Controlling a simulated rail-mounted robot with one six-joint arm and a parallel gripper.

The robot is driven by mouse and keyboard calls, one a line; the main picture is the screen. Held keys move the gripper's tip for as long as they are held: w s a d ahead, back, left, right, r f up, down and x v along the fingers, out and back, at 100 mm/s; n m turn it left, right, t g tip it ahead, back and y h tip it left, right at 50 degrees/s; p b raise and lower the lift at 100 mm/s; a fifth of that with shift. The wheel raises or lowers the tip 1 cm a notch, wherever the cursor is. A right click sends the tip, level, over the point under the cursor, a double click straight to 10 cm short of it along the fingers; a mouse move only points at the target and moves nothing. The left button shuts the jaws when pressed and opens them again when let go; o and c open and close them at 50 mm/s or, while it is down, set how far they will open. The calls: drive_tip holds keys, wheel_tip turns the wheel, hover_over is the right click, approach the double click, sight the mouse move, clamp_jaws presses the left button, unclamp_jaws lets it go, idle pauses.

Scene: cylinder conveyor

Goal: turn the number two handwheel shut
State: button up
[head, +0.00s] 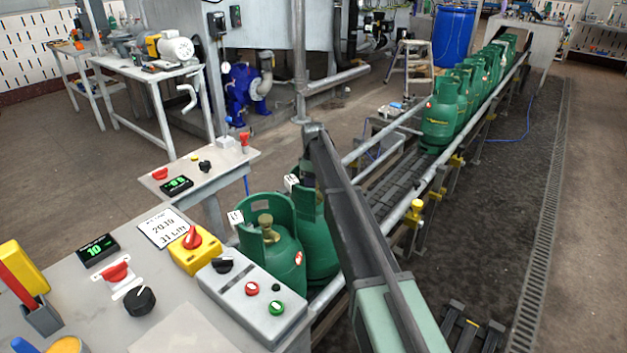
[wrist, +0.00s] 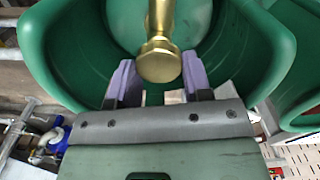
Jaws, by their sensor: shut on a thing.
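In the wrist view a brass handwheel (wrist: 160,58) on a brass stem sits inside the curved collar of a green cylinder (wrist: 75,50). My gripper (wrist: 158,68) has its two purple-padded fingers on either side of the handwheel, shut on it. In the head view my arm reaches down to the second green cylinder (head: 318,245) in the near row and hides its valve. A small white tag (head: 291,182) shows on its collar; I cannot read the number. The nearest green cylinder (head: 280,255) stands in front, with its brass valve (head: 266,226) in plain view and a white tag.
A grey control desk (head: 165,320) with a red-and-yellow switch (head: 192,245) and a button box (head: 252,290) lies close at the left. The conveyor (head: 395,180) runs back to several more green cylinders (head: 440,115). Open floor lies right of it.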

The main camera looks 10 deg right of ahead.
drive_tip(key=m, duration=0.4)
drive_tip(key=shift+d+m, duration=0.1)
drive_tip(key=shift+m, duration=0.2)
drive_tip(key=m, duration=0.9)
drive_tip(key=shift+d, duration=0.15)
drive_tip(key=m, duration=0.4)
drive_tip(key=shift+d, duration=0.1)
drive_tip(key=shift+m, duration=0.4)
drive_tip(key=o, duration=0.9)
drive_tip(key=shift+o, duration=0.2)
